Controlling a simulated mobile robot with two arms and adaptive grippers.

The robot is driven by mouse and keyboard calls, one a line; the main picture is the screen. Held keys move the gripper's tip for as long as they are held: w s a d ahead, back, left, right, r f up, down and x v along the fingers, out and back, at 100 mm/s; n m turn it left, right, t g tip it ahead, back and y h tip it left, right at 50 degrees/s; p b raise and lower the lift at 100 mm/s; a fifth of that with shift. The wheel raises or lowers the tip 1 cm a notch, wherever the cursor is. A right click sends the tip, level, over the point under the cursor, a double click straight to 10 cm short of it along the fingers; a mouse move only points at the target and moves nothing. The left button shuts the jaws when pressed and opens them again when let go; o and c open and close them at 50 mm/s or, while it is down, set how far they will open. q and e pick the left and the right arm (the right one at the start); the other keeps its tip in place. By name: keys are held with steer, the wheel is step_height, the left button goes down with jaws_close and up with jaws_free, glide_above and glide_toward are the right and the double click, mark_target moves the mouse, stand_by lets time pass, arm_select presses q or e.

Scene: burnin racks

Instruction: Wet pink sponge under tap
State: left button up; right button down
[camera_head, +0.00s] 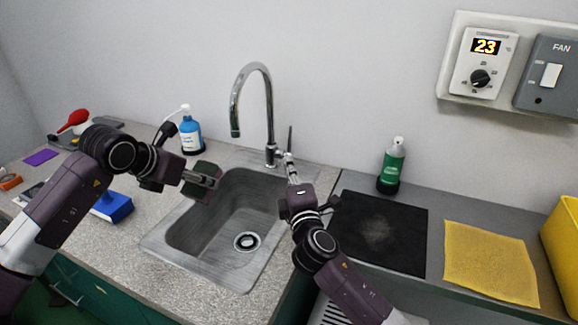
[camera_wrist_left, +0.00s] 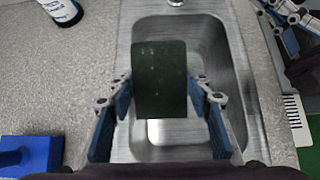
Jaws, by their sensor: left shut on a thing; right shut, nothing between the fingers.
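My left gripper (camera_head: 203,180) is shut on a block-shaped sponge (camera_head: 207,190), held over the left side of the steel sink (camera_head: 182,236). In the left wrist view the sponge (camera_wrist_left: 160,80) shows a dark green face between the fingers; in the head view a dull reddish-brown edge shows. I see no clear pink. The chrome tap (camera_head: 268,105) arches over the sink, its spout to the right of the sponge. No water shows. My right gripper (camera_head: 289,160) is shut and empty, close to the tap's lever (camera_head: 290,138); I cannot tell whether it touches.
A blue soap bottle (camera_head: 190,135) stands behind the sink at left. A blue brush-like block (camera_head: 113,208) lies on the left counter. Right of the sink are a green bottle (camera_head: 391,167), a black mat (camera_head: 378,232) and a yellow cloth (camera_head: 490,262). The sink basin looks empty.

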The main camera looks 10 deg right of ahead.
stand_by(0.5)
arm_select(q)
steer(key=s+a+r+p, duration=0.1)
steer(key=a+r, duration=0.3)
steer(key=a, duration=0.1)
stand_by(0.4)
steer(key=shift+s, duration=0.1)
stand_by(0.8)
